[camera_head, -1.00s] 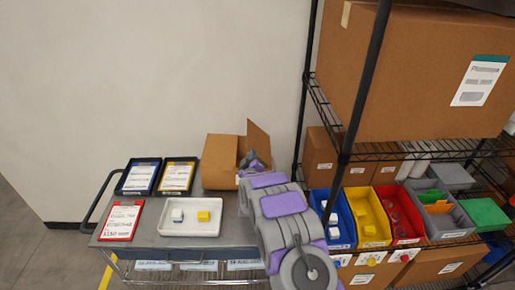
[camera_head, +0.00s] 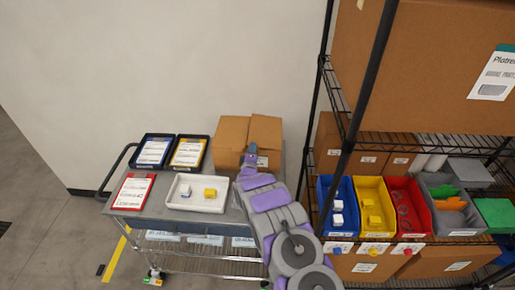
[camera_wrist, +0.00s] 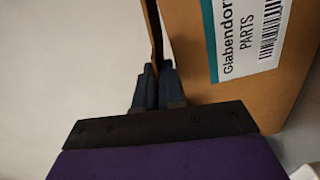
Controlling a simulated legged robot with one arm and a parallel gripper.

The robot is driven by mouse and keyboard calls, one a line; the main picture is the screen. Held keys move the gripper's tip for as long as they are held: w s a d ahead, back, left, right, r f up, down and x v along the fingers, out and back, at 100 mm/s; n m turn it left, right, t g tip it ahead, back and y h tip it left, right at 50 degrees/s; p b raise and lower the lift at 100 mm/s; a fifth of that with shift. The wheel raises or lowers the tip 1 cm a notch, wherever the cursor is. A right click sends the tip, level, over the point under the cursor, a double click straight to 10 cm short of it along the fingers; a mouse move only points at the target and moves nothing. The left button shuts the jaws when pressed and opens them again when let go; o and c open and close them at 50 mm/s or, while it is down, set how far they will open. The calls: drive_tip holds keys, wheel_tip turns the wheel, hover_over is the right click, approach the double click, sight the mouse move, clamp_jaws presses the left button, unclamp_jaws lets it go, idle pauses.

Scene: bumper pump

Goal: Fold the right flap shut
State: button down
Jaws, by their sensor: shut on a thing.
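The cardboard box (camera_head: 225,157) stands at the right end of the cart. Its left flap (camera_head: 231,130) lies across the top. The right flap (camera_head: 267,128) also lies low over the top beside it, and I cannot tell whether it is fully flat. My gripper (camera_head: 251,154) is at the front of the box near the inner edge of the right flap. In the wrist view, my gripper (camera_wrist: 155,85) is shut on a thin brown cardboard flap (camera_wrist: 152,30), seen edge-on. The box's labelled side (camera_wrist: 290,95) is to the right. My arm hides part of the box front.
The cart (camera_head: 238,215) holds a white tray (camera_head: 178,204) with small white and yellow blocks, two black trays (camera_head: 155,150) and a red-framed card (camera_head: 134,191). A wire shelf with coloured bins (camera_head: 372,222) and a large box (camera_head: 440,75) stands at right.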

drive_tip(key=shift+a+f, duration=0.3)
drive_tip(key=shift+a, duration=0.4)
drive_tip(key=c, duration=1.3)
unclamp_jaws()
drive_tip(key=shift+d, duration=0.3)
drive_tip(key=shift+c, duration=0.2)
